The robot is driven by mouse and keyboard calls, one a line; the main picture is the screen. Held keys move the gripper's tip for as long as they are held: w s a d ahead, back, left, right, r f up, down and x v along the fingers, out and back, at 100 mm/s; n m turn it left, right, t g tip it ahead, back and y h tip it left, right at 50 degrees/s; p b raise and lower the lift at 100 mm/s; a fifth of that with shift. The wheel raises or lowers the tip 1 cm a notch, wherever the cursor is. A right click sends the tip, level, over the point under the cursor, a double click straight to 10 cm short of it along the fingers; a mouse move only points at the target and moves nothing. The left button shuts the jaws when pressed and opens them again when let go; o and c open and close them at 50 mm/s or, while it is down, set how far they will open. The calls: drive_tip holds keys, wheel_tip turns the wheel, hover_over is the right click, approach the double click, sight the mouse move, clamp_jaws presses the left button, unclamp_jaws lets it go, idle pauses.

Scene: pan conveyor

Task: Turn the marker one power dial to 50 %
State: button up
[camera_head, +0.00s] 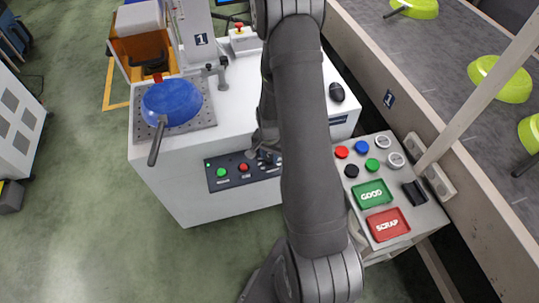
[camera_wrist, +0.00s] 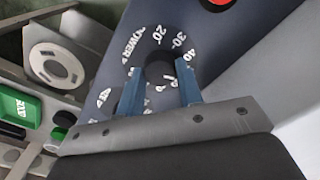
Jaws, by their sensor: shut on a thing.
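The power dial (camera_wrist: 159,72) is a small black knob on a dark panel. In the wrist view, white marks 20, 30 and 40 and the word POWER stand around it. My gripper (camera_wrist: 160,80) is shut on the dial, with one blue-grey finger on each side. I cannot tell which mark the dial points to. In the head view, my gripper (camera_head: 258,152) is at the dark control panel (camera_head: 229,182) on the front of the white marker bench, and my arm and gripper hide the dial.
The panel has a green button (camera_head: 221,172) and a red button (camera_head: 244,167) left of my gripper. A blue pan (camera_head: 176,99) sits on the bench, its handle over the front edge. Right of my arm are the GOOD (camera_head: 372,193) and SCRAP (camera_head: 388,224) trays and the conveyor.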

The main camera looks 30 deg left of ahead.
sight(270, 158)
drive_tip(key=o, duration=1)
wheel_tip(270, 158, up, 17)
drive_tip(key=shift+r, duration=0.2)
idle(0.5)
wheel_tip(270, 158, down, 18)
drive_tip(key=shift+r, duration=0.25)
idle(0.6)
drive_tip(key=shift+r, duration=0.1)
